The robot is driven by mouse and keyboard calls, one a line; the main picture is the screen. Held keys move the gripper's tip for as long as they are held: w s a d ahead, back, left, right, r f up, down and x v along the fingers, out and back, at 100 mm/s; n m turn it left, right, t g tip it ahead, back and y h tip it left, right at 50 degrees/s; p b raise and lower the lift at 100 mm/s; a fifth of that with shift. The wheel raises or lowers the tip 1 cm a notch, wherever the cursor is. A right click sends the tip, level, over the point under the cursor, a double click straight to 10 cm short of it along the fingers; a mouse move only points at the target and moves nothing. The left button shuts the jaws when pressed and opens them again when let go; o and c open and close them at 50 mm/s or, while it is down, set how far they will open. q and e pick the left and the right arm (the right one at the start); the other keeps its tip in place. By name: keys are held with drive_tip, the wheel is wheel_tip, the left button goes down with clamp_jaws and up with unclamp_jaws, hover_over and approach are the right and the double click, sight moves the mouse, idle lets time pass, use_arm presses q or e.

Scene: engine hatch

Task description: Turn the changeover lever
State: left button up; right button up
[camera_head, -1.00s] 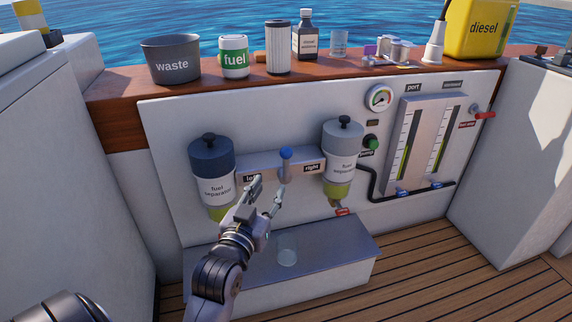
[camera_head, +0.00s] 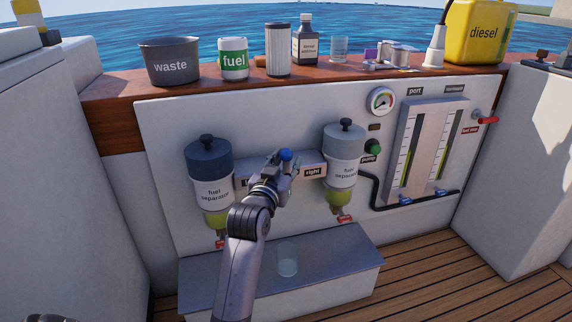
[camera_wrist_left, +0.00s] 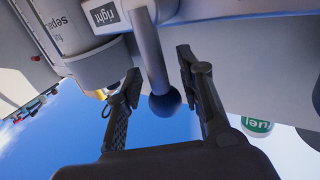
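The changeover lever has a blue ball knob (camera_head: 286,155) and stands on a pale plate (camera_head: 313,160) between two fuel separators. The plate's "right" label is visible; my arm covers most of the other label. My left gripper (camera_head: 281,164) is at the lever, just below the knob. In the left wrist view the grey lever shaft (camera_wrist_left: 150,48) and the dark blue knob (camera_wrist_left: 165,104) lie between the two fingers (camera_wrist_left: 158,70). The fingers are apart, with a gap visible on both sides of the shaft. My right gripper is not in view.
A dark-topped fuel separator (camera_head: 210,180) is left of the lever and a grey-topped one (camera_head: 342,160) is close on the right. A grey ledge (camera_head: 330,265) with a clear glass (camera_head: 287,260) lies below. A green pump button (camera_head: 374,147) is further right.

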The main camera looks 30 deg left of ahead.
use_arm(q)
drive_tip(key=shift+c, duration=0.6)
clamp_jaws()
